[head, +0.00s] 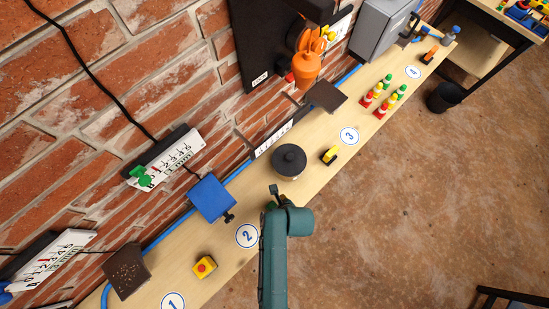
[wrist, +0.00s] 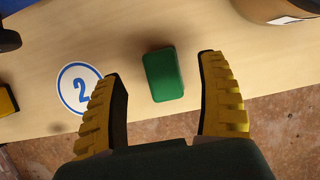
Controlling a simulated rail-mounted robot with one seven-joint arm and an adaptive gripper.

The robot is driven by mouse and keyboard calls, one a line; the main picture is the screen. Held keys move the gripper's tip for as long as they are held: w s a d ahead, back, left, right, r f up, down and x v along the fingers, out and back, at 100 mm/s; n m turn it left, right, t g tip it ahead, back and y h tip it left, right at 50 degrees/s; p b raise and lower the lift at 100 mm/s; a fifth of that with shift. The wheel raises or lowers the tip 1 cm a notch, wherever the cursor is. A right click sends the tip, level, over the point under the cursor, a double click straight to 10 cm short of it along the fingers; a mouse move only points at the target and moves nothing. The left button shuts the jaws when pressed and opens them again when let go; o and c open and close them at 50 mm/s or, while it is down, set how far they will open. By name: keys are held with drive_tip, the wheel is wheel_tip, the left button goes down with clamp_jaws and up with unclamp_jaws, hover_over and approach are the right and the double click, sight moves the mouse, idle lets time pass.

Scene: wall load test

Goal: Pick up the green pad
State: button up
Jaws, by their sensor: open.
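The green pad (wrist: 164,75) is a small rounded block lying on the wooden bench in the wrist view. It lies right of the round label 2. My gripper (wrist: 163,68) is open, with its yellow ribbed fingers on the left and right of the pad. Bare bench shows between the pad and each finger, and nothing is held. I cannot tell the gripper's height above the pad. In the head view my arm reaches over the bench near label 2 (head: 247,235) and mostly hides the pad's area.
A dark round lidded pot (head: 289,161) stands just beyond my gripper. A blue panel (head: 211,198) on a mount and a yellow box with a red button (head: 204,267) are to the left. A yellow-black item (head: 329,155) lies to the right. The bench's front edge is close.

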sight(272, 208)
drive_tip(key=x, duration=0.4)
drive_tip(key=shift+s+d+f+b, duration=0.2)
drive_tip(key=shift+f+b, duration=0.1)
drive_tip(key=shift+w+a+f, duration=0.1)
drive_tip(key=shift+w+f, duration=0.05)
drive_tip(key=shift+f, duration=0.2)
drive_tip(key=shift+c, duration=0.4)
clamp_jaws()
